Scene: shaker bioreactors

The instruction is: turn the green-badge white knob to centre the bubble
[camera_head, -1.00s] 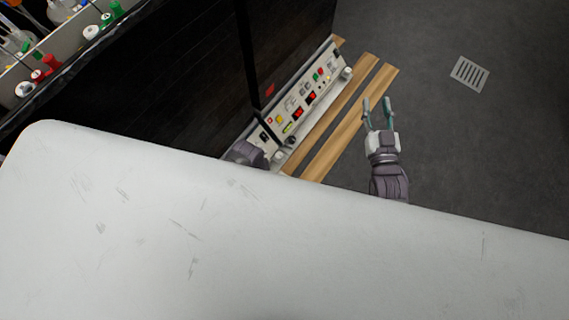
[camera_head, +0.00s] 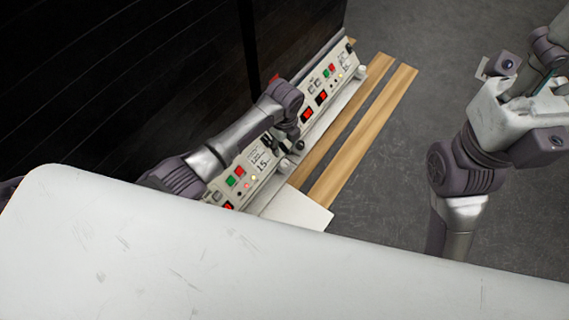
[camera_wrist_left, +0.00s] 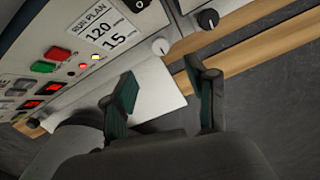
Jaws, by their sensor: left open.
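My left gripper (camera_head: 288,148) is at the front of a control panel (camera_head: 248,160), its fingers small and partly hidden in the head view. In the left wrist view its two teal-padded fingers (camera_wrist_left: 163,90) are apart with nothing between them. A white knob (camera_wrist_left: 161,46) sits at the panel's lower edge, beyond the gap and apart from the fingers. A white knob also shows in the head view (camera_head: 285,163). I see no green badge on it, and no bubble shows in any view. My right gripper (camera_head: 535,85) is at the right, its fingers largely hidden by the hand.
A black knob (camera_wrist_left: 208,18) sits right of the white knob. The panel bears a run plan label (camera_wrist_left: 100,28) and a green button (camera_wrist_left: 43,67). A flat white plate (camera_head: 297,208) lies below, with wooden strips (camera_head: 362,135) beyond. A large white surface (camera_head: 150,245) fills the foreground.

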